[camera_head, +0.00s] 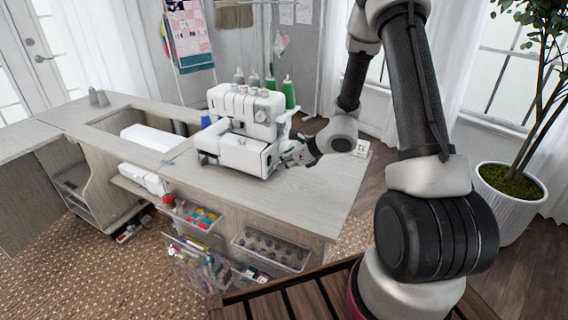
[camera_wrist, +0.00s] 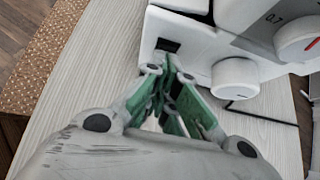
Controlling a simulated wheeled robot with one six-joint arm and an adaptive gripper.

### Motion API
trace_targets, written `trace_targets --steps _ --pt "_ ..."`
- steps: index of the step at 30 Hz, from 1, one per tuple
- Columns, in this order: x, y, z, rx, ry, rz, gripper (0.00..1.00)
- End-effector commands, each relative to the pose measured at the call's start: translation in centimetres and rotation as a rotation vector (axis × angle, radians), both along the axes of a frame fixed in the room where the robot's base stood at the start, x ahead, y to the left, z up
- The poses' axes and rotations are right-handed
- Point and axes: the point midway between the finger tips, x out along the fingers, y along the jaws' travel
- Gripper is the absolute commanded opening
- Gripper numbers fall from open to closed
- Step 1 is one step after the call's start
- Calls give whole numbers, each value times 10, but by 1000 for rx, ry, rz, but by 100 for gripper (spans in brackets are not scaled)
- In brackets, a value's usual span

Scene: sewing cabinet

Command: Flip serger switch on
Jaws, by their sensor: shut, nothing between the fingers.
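The white serger (camera_head: 243,153) stands on the cabinet's wooden top, with spools of thread at its back. My gripper (camera_head: 288,157) is at its right side, low down. In the wrist view, the serger's side (camera_wrist: 195,43) fills the upper part, with a small black rocker switch (camera_wrist: 167,45) near its lower left corner. My gripper (camera_wrist: 166,74) is shut and empty, its green-lined fingertips just below the switch in the picture. I cannot tell whether they touch it, or which way the switch is set.
A white handwheel knob (camera_wrist: 235,78) is right of the fingers, and a dial marked 0.7 (camera_wrist: 297,38) sits farther right. The cabinet top (camera_head: 300,200) is clear in front of the serger. Open clear drawers (camera_head: 272,250) hang below its front edge. A potted plant (camera_head: 508,190) stands at right.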

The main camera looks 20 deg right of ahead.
Motion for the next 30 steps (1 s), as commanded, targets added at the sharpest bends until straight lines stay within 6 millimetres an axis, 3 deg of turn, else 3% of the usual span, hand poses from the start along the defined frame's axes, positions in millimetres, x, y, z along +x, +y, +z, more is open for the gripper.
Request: trace_targets --steps 8,30 --pt "8 8 7 0 -3 1 0" --pt "7 7 22 0 0 0 0"
